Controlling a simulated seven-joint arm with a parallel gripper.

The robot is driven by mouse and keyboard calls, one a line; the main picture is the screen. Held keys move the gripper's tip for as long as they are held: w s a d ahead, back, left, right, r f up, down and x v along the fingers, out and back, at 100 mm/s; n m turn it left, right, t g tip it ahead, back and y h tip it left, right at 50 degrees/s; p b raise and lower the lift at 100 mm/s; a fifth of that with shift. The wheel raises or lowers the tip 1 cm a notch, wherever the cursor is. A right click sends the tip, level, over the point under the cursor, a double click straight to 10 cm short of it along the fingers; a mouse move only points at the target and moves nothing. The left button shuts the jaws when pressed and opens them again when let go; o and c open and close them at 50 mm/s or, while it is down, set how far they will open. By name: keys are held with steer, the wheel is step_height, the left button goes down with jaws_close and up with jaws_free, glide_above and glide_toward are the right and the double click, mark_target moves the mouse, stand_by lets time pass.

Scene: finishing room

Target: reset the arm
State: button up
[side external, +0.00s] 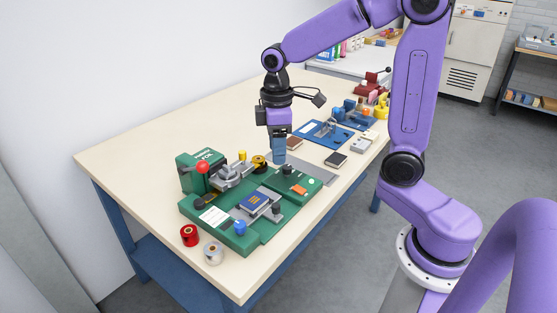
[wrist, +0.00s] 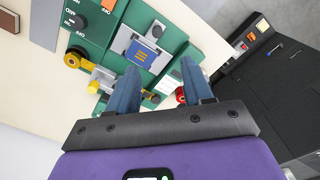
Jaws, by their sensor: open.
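My gripper (side external: 279,158) hangs from my purple arm, pointing down, above the far side of a green foil press (side external: 200,214). Its blue fingers are apart with nothing between them, as the wrist view (wrist: 160,76) shows. The press has a lever with a red ball (side external: 202,167), a grey metal head and a yellow roll (side external: 259,161). A dark blue booklet (side external: 254,202) lies on its plate; it also shows in the wrist view (wrist: 140,51). The fingers appear clear of the press, though the exact height is hard to tell.
A red spool (side external: 189,235) and a silver spool (side external: 213,253) stand at the table's near left. Dark booklets (side external: 335,159), a blue mat (side external: 312,127) and several small items lie farther back. The table's (side external: 150,130) left side is bare. A shelf (side external: 530,100) stands beyond.

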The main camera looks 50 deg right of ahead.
steer(key=s+a+f+n, duration=0.1)
steer(key=s, duration=1)
steer(key=s+a+f+n, duration=0.1)
steer(key=s+a+n, duration=0.1)
steer(key=s, duration=0.8)
steer(key=shift+s+n, duration=0.3)
steer(key=shift+s, duration=0.1)
